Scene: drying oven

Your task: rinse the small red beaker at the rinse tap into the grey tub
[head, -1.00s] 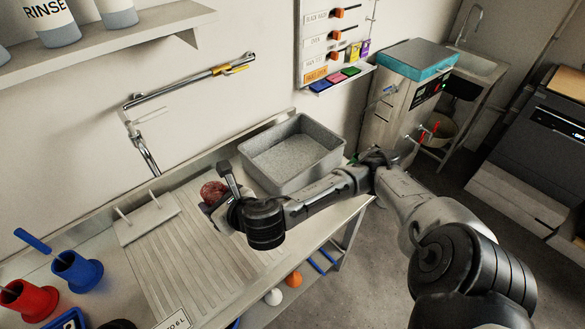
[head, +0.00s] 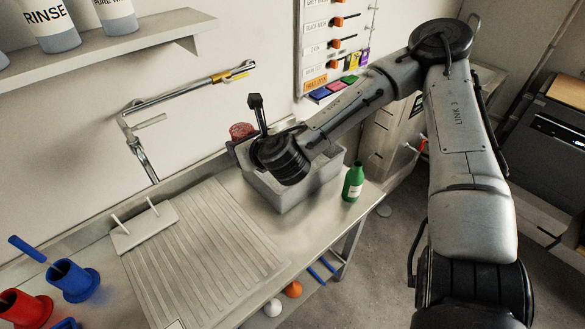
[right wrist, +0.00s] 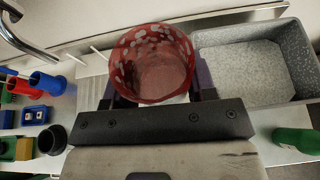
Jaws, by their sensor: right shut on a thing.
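The small red beaker (right wrist: 152,62) is between the fingers of my right gripper (right wrist: 155,92) in the right wrist view. It is translucent red with pale spots, and its open mouth faces that camera. In the head view the beaker (head: 241,131) shows only partly behind my right gripper (head: 250,145), raised near the back left of the grey tub (head: 318,185). The tub is partly hidden by my right arm; in the right wrist view it (right wrist: 285,95) lies to the right of the beaker. The rinse tap (head: 142,155) hangs from the wall, left of the beaker. My left gripper is not in view.
A green bottle (head: 353,182) stands at the counter's right edge beside the tub. A ribbed drainboard (head: 195,250) with a small pegged block (head: 145,226) lies left of the tub. Blue (head: 75,281) and red (head: 25,310) cups stand at lower left. A shelf (head: 120,40) is above.

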